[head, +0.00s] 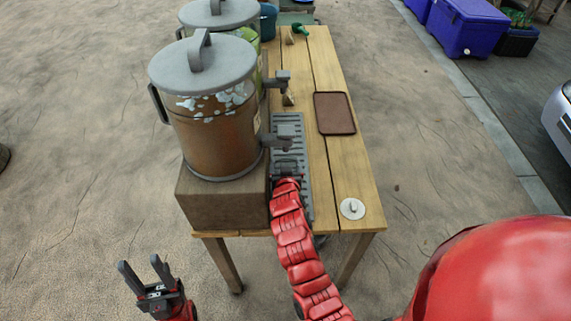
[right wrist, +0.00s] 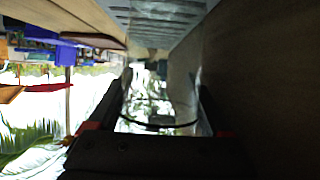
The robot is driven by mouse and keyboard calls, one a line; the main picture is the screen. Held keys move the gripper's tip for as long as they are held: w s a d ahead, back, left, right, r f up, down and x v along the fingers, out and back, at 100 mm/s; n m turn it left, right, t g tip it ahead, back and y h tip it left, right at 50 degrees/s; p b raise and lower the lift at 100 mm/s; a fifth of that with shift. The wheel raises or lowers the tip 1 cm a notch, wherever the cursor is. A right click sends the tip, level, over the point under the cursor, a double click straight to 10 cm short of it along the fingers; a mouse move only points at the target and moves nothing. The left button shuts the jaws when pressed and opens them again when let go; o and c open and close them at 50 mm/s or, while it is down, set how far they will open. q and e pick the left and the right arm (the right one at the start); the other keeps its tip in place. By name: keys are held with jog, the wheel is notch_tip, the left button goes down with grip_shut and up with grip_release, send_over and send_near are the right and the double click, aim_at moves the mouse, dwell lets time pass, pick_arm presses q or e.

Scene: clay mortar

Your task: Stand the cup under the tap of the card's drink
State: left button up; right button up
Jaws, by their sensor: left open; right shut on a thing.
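A drink dispenser with brown liquid (head: 210,130) stands nearest, on a wooden block; its grey tap (head: 277,142) points right over a grey slatted drip tray (head: 288,123). A second dispenser with green liquid (head: 246,33) stands behind it, with its own tap (head: 277,79). My right gripper (head: 287,168) is low over the drip tray, close to the near tap. It is shut on a clear cup (right wrist: 158,100), seen between the fingers in the right wrist view; the cup is hardly visible in the head view. My left gripper (head: 140,262) is open and empty, left of the table.
A round white disc with a dark mark (head: 352,208) lies at the table's near right; I cannot tell if it is the card. A brown tray (head: 334,113) lies on the right side of the wooden table (head: 345,165). Small objects, one green (head: 301,29), sit at the far end.

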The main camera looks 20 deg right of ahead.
jog(key=shift+f, duration=0.45)
jog(key=shift+f+b, duration=0.25)
jog(key=shift+b, duration=0.05)
jog(key=o, duration=1.2)
jog(key=shift+r, duration=0.15)
jog(key=shift+r+p, duration=0.3)
jog(key=shift+p, duration=0.2)
jog(key=shift+s+a+f+b, duration=0.1)
jog(key=shift+s+a+b, duration=0.05)
jog(key=shift+s+b, duration=0.15)
jog(key=b+v, duration=0.2)
jog(key=v, duration=0.9)
jog(key=shift+s, duration=0.2)
